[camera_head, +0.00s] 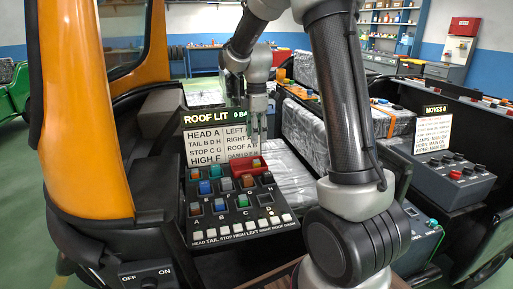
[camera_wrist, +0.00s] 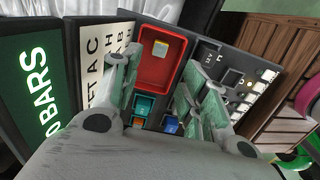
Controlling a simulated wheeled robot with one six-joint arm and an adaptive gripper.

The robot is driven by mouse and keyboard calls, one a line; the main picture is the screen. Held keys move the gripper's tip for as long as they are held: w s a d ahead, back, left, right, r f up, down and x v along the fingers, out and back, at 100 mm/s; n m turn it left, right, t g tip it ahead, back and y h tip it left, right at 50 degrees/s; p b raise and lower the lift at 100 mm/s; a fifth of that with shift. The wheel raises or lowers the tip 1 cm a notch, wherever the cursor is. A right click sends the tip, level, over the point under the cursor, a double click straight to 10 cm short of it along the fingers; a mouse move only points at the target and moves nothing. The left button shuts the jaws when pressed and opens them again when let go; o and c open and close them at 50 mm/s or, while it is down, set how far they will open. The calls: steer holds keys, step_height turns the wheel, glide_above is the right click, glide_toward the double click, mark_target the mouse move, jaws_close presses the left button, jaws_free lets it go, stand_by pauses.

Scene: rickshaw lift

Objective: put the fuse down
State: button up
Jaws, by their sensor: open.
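My gripper (camera_head: 257,135) is over the back of the panel, just above the tray. In the wrist view my gripper (camera_wrist: 158,75) has its fingers spread either side of the tray, with nothing between the pads.
Several coloured fuses, such as a blue one (camera_head: 205,187) and a green one (camera_head: 242,201), stand in the panel's sockets. A sign board (camera_head: 214,139) rises behind it. A second button box (camera_head: 453,178) is at the right. An orange pillar (camera_head: 85,110) is at the left.

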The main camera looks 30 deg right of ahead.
steer(key=s+r+m+t, duration=0.2)
steer(key=s+r+m, duration=0.5)
steer(key=s+r, duration=0.5)
steer(key=s+f+m+t, duration=0.1)
steer(key=s+m, duration=0.7)
steer(key=s, duration=0.8)
steer(key=shift+s+f+m+t, duration=0.25)
steer(key=shift+f+m+t, duration=0.15)
steer(key=shift+t, duration=0.2)
steer(key=shift+o, duration=0.5)
steer(key=shift+a, duration=0.2)
